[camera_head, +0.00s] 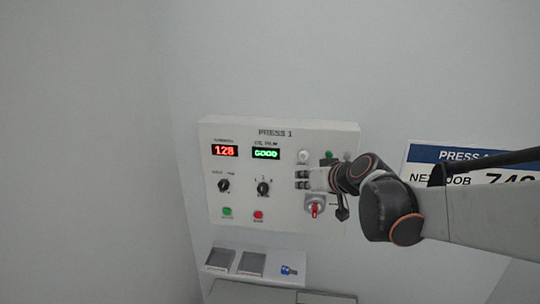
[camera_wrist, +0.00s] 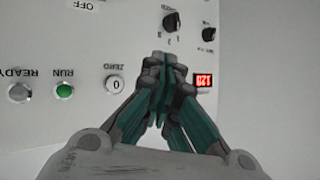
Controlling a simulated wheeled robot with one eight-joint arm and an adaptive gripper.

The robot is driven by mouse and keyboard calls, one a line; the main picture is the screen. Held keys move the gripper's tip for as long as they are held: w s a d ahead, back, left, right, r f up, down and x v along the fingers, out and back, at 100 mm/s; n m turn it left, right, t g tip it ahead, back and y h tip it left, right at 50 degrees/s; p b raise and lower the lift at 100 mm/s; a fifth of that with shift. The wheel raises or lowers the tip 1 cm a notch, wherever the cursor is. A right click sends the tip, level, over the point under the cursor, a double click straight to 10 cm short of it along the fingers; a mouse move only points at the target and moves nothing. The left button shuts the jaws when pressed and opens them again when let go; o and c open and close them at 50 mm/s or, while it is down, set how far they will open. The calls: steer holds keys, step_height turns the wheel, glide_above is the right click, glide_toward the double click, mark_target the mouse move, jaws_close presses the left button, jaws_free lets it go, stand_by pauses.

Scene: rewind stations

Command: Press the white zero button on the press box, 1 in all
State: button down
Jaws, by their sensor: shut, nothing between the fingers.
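The press box (camera_head: 240,190) is a pale panel on the wall, labelled PRESS 1. Its white zero button (camera_head: 303,156) is near the top, right of the green GOOD display. In the wrist view, where the lettering is upside down, the zero button (camera_wrist: 116,85) is marked 0 and shows whole, left of the fingertips. My gripper (camera_head: 301,179) is shut and empty in front of the panel, just below the zero button in the head view. It also shows in the wrist view (camera_wrist: 163,62), with the fingertips together. I cannot tell whether they touch the panel.
The red 128 display (camera_head: 225,151), two black knobs, a green button (camera_head: 227,211) and a red button (camera_head: 258,215) are at left. A red-handled switch (camera_head: 314,207) is below my gripper. A shelf (camera_head: 290,257) is below the box, and a sign (camera_head: 450,155) is at right.

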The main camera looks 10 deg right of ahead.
steer(key=shift+w+d+b, duration=0.25)
steer(key=shift+w+d, duration=0.2)
steer(key=shift+w, duration=0.95)
steer(key=shift+w+d+b, duration=0.2)
steer(key=shift+w+d, duration=0.25)
steer(key=shift+w, duration=0.9)
steer(key=shift+w+d+b, duration=0.25)
steer(key=shift+w+d, duration=0.2)
steer(key=shift+w, duration=0.95)
steer(key=shift+w, duration=0.15)
steer(key=shift+w+d, duration=0.15)
steer(key=shift+w, duration=0.1)
steer(key=shift+w+d, duration=0.1)
steer(key=shift+w, duration=0.3)
steer(key=shift+s, duration=0.15)
steer(key=shift+s+a, duration=0.25)
steer(key=shift+s, duration=0.4)
steer(key=shift+s+a, duration=0.25)
steer(key=shift+s, duration=0.6)
steer(key=shift+s+a, duration=0.3)
steer(key=shift+s, duration=0.5)
steer(key=shift+s+a, duration=0.25)
steer(key=shift+s, duration=0.6)
